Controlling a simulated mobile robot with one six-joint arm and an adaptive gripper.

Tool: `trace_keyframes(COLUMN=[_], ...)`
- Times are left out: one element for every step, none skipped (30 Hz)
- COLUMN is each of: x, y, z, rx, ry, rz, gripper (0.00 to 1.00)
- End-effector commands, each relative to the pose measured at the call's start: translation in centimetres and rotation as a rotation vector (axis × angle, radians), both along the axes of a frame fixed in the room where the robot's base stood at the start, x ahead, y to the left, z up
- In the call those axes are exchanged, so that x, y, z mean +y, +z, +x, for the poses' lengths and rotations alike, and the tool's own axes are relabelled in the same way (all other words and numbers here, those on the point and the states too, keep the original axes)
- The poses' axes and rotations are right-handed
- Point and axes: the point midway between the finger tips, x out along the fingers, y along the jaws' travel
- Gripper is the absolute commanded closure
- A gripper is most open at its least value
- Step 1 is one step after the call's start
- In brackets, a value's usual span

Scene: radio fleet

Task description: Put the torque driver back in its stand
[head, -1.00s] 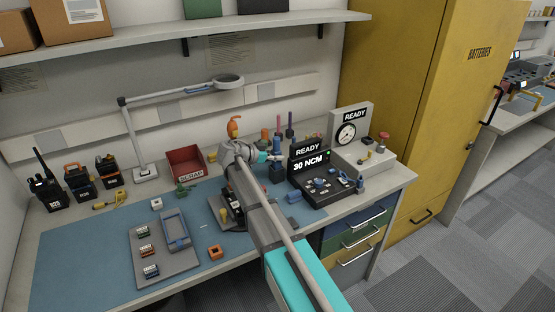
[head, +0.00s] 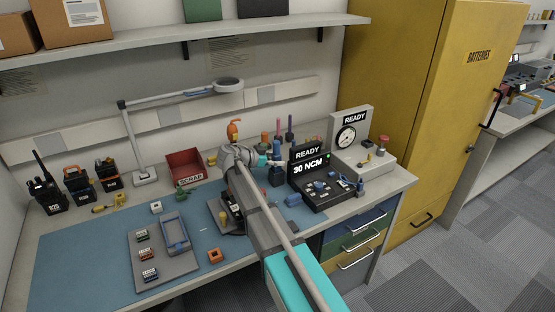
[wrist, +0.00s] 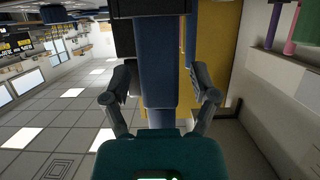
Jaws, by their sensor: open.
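A blue upright shape (wrist: 155,75), which looks like the torque driver, stands between the fingers of my gripper (wrist: 163,85) in the wrist view. That view is upside down. Both fingers are spread, with a gap showing on each side of the blue shape. Its far end meets a dark block (wrist: 150,8) at the picture's top, perhaps the stand; how it is seated cannot be told. In the head view my gripper (head: 275,161) is beside the READY 30 NCM display, above a dark blue object (head: 277,177). My arm hides part of this area.
The display unit (head: 308,160) stands close right of my gripper. Pink and purple handles (head: 289,132) stand behind it. A red scrap bin (head: 186,164) is to the left. A grey tray (head: 180,262) lies on the blue mat (head: 85,250). A yellow cabinet (head: 400,110) stands right.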

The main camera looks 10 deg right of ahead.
Motion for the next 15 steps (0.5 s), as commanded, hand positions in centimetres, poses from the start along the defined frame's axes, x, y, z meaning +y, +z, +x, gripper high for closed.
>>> trace_keyframes(x=[0.0, 0.0, 0.0, 0.0, 0.0, 0.0, 0.0, 0.2, 0.5, 0.7, 1.0, 1.4, 1.8, 2.2, 2.7], y=[0.0, 0.0, 0.1, 0.1, 0.2, 0.3, 0.4, 0.5, 0.6, 0.7, 0.8, 1.0, 1.2, 1.3, 1.6], z=[0.0, 0.0, 0.0, 0.0, 0.0, 0.0, 0.0, 0.0, -0.1, -0.2, -0.3, -0.5, -0.6, -0.7, -0.8], rx=[0.000, 0.000, 0.000, 0.000, 0.000, 0.000, 0.000, 0.000, 0.000, 0.000, 0.000, 0.001, 0.001, 0.000, 0.000], ry=[0.000, 0.000, 0.000, 0.000, 0.000, 0.000, 0.000, 0.001, 0.001, 0.001, 0.001, 0.001, 0.001, 0.002, 0.002], rz=[0.000, 0.000, 0.000, 0.000, 0.000, 0.000, 0.000, 0.000, 0.000, 0.000, 0.000, 0.000, 0.000, 0.000, 0.000], gripper=[0.24, 0.24, 0.24, 0.24, 0.24, 0.24, 0.24, 0.24, 0.24, 0.24, 0.24, 0.24, 0.24, 0.24, 0.24])
